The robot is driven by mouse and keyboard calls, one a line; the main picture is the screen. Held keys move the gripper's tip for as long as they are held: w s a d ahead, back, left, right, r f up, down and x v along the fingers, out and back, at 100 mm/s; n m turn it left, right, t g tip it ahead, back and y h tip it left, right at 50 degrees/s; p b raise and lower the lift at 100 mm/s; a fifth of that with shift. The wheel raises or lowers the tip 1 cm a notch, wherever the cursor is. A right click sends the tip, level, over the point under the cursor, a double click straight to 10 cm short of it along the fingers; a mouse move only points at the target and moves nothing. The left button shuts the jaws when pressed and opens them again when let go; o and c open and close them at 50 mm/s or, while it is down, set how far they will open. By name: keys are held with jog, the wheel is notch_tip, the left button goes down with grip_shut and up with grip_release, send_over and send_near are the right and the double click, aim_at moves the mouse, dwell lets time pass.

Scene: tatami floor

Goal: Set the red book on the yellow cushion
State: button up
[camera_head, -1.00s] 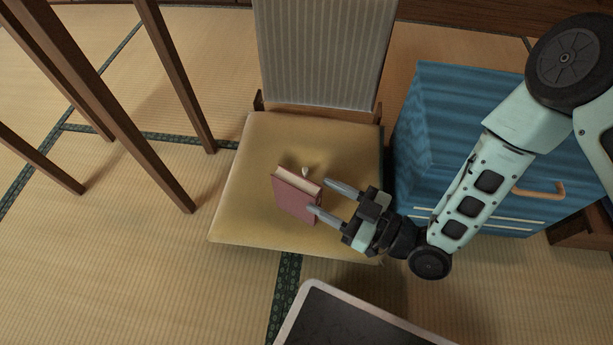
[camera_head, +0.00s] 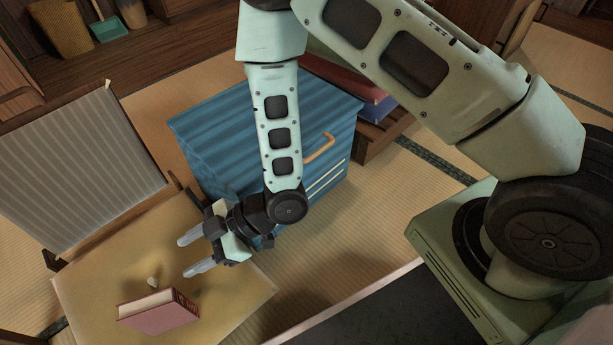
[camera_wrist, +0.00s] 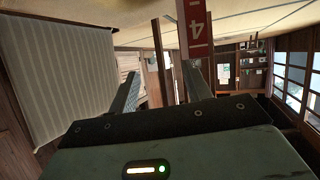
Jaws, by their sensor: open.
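The red book (camera_head: 158,314) stands on the yellow cushion (camera_head: 225,300) of the low chair, its page edges up and its spine facing right. My gripper (camera_head: 185,257) is open and empty, above and to the right of the book in the head view, with a visible gap between them. In the wrist view my two fingers (camera_wrist: 160,72) are spread apart, and the book's red spine (camera_wrist: 196,35) with a white 4 shows beyond the right finger. The cushion (camera_wrist: 130,10) runs along the top of that view.
The chair's striped grey backrest (camera_head: 85,170) rises behind the cushion. A blue cabinet (camera_head: 215,140) with a wooden handle stands right beside the chair, under my forearm.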

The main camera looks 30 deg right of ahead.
jog(key=w+d+r+m+t+h, duration=0.1)
jog(key=w+d+r+m+h, duration=0.1)
jog(key=d+r+m+h, duration=0.55)
jog(key=s+d+r+m+g+h, duration=0.2)
jog(key=s+d+r+h, duration=0.3)
jog(key=s+d+r, duration=0.7)
notch_tip(320, 180, up, 2)
jog(key=shift+d+r, duration=0.1)
jog(key=shift+d, duration=0.2)
jog(key=shift+m, duration=0.25)
notch_tip(320, 180, up, 49)
jog(key=p, duration=4.9)
jog(key=shift+r, duration=0.15)
